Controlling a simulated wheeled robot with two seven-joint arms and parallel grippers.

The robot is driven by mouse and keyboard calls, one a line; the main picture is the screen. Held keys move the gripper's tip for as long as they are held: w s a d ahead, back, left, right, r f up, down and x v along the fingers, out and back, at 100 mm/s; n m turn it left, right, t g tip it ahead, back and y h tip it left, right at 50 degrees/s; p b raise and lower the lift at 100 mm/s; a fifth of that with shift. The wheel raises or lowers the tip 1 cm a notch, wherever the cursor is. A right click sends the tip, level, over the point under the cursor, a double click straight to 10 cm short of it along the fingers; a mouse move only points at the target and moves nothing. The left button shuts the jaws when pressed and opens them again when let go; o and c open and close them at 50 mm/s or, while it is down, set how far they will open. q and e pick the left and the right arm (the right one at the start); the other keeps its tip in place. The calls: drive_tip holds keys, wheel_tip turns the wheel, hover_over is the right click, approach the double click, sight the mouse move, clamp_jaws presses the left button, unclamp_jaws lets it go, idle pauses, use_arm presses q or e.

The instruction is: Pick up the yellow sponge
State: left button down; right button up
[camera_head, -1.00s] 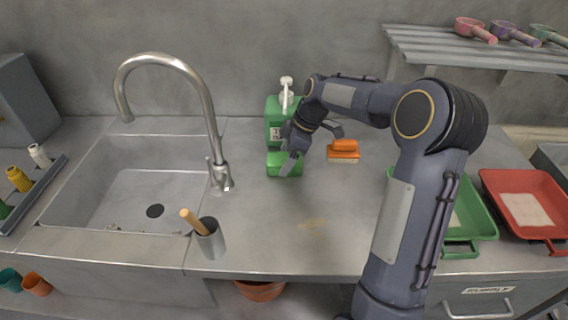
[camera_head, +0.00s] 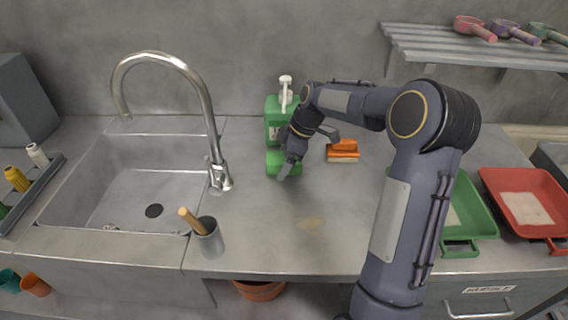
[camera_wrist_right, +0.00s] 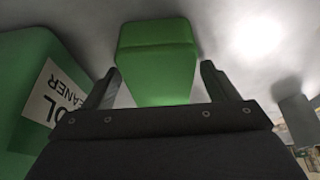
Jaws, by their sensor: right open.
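A green block (camera_head: 274,160) stands on the counter in front of the green soap bottle (camera_head: 273,122). My right gripper (camera_head: 287,165) is at the block and partly hides it in the head view. In the right wrist view, the open fingers of my right gripper (camera_wrist_right: 158,82) stand on either side of the near end of the green block (camera_wrist_right: 157,60), with a gap beside each finger. I see no clearly yellow sponge. An orange-topped piece with a pale underside (camera_head: 342,151) lies to the right of the gripper. My left gripper is not in view.
The bottle's green side (camera_wrist_right: 28,95) is close on the left in the wrist view. A sink (camera_head: 118,190) with a tall tap (camera_head: 207,110) and a grey cup (camera_head: 209,240) are to the left. Green (camera_head: 481,219) and red (camera_head: 549,231) trays stand right.

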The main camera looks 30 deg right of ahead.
drive_tip(key=c, duration=1)
drive_tip(key=shift+c, duration=0.2)
drive_tip(key=shift+r, duration=0.15)
